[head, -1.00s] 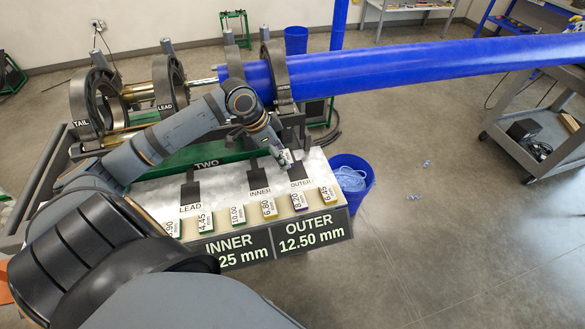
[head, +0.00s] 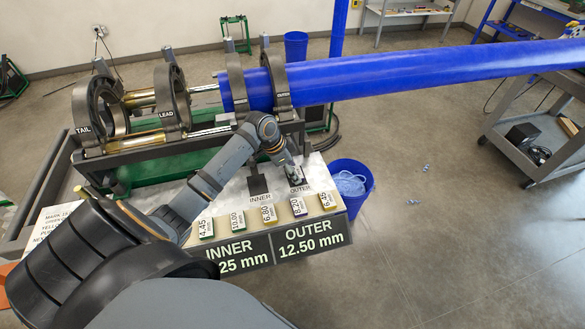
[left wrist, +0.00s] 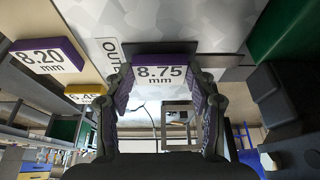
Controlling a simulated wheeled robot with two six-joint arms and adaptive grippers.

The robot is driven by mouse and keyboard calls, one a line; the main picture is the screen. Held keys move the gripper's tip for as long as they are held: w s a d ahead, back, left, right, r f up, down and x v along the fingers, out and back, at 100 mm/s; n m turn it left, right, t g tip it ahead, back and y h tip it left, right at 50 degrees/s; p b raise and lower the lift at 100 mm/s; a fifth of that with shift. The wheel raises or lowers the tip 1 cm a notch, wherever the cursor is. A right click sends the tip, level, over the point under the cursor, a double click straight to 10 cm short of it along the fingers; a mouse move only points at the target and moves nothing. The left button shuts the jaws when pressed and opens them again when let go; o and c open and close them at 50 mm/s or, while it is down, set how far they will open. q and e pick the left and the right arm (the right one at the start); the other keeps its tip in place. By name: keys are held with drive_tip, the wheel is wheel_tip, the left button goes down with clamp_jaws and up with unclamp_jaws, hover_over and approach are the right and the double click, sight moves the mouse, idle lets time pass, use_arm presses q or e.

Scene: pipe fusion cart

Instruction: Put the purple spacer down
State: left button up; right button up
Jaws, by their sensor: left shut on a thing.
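My left gripper (head: 296,178) is low over the black pad marked OUTER on the pale speckled board (head: 233,190). In the left wrist view it is shut on a purple spacer (left wrist: 160,76) with a white face reading 8.75 mm. The spacer sits between both fingertips, close to the speckled surface; I cannot tell whether it touches. The OUTER label (left wrist: 111,50) shows partly beside it. Another purple spacer, 8.20 mm (head: 299,207), lies in the front row and shows in the left wrist view (left wrist: 45,58). My right gripper is not in view.
The front row also holds yellow spacers, 6.80 (head: 269,214) and 6.45 (head: 327,200), and green-edged ones. The INNER pad (head: 258,184) is bare. The blue pipe (head: 400,70) in its clamps runs behind. A blue bin (head: 350,187) stands right of the board.

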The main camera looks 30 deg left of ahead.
use_arm(q)
drive_tip(key=shift+f, duration=0.1)
drive_tip(key=o, duration=1.1)
drive_tip(key=b+v, duration=0.1)
drive_tip(key=v, duration=1.1)
